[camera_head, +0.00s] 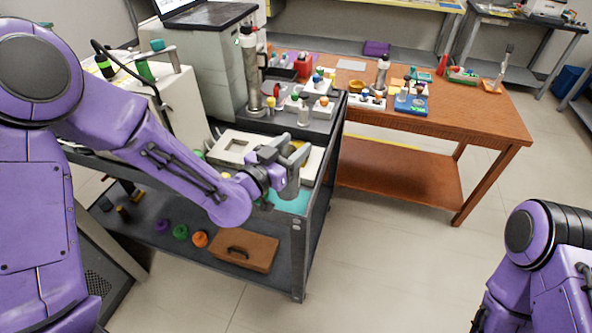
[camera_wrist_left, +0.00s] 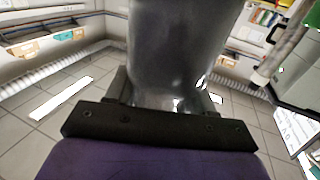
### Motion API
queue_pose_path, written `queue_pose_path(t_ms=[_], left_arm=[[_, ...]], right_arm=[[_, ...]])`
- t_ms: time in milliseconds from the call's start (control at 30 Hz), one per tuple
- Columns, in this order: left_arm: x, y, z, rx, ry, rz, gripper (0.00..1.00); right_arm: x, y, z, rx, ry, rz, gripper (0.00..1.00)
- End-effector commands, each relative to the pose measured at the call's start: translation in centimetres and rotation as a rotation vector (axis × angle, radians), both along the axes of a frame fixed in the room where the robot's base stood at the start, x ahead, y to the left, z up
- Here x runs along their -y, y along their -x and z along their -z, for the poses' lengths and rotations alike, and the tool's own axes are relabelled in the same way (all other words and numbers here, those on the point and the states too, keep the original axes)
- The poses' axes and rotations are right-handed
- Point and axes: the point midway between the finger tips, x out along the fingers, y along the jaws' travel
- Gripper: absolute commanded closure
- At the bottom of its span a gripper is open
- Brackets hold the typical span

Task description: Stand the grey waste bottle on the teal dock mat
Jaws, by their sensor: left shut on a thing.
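My left gripper (camera_head: 280,165) is shut on the grey waste bottle (camera_head: 292,180), over the right part of the dark cart. The bottle's grey body also fills the upper middle of the left wrist view (camera_wrist_left: 178,55), between the dark fingers. The teal dock mat (camera_head: 291,203) lies on the cart just below the bottle, partly covered by my left gripper and arm. The bottle looks about upright. I cannot tell whether its base touches the mat. My right arm shows at the lower right, with its gripper out of view.
A pale tray with a square opening (camera_head: 236,147) lies behind my left forearm. A tall metal column (camera_head: 250,70) stands farther back. A brown wooden table (camera_head: 470,125) with small bottles and racks stands to the right. A brown case (camera_head: 244,251) sits on the cart's lower shelf.

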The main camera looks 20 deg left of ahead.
Motion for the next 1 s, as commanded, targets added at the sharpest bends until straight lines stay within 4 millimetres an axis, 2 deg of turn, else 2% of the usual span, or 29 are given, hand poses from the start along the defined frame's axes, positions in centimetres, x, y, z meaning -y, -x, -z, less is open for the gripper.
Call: queue_pose_path(t_ms=[33,100,367,533,867,900,933,1000], left_arm=[[0.0,-0.9,2.3,-0.001,0.001,-0.001,0.95],[-0.1,-2.0,3.7,-0.001,0.001,0.000,0.94],[-0.1,-4.2,5.7,0.000,0.001,0.001,0.94],[-0.1,-4.5,9.1,-0.001,0.001,0.001,0.94],[-0.1,-4.5,9.1,-0.001,0.000,0.001,0.94],[-0.1,-4.4,9.0,-0.001,0.000,0.001,0.34],[-0.1,-4.4,8.9,-0.001,0.000,0.001,0.25],[-0.1,-4.4,8.9,-0.001,0.000,0.001,0.21]], right_arm=[[0.0,0.0,1.8,0.000,0.000,0.000,0.03],[0.0,0.1,2.8,-0.001,0.000,0.000,0.03],[0.0,0.1,4.2,-0.001,0.000,0.000,0.03],[0.0,0.1,6.9,-0.001,0.000,0.000,0.03],[0.0,0.1,6.8,-0.001,-0.001,0.000,0.03],[0.0,0.1,6.6,-0.001,0.000,0.000,0.03],[0.0,0.1,6.6,-0.001,0.000,0.000,0.03],[0.0,0.1,6.6,-0.001,0.000,0.000,0.03]])
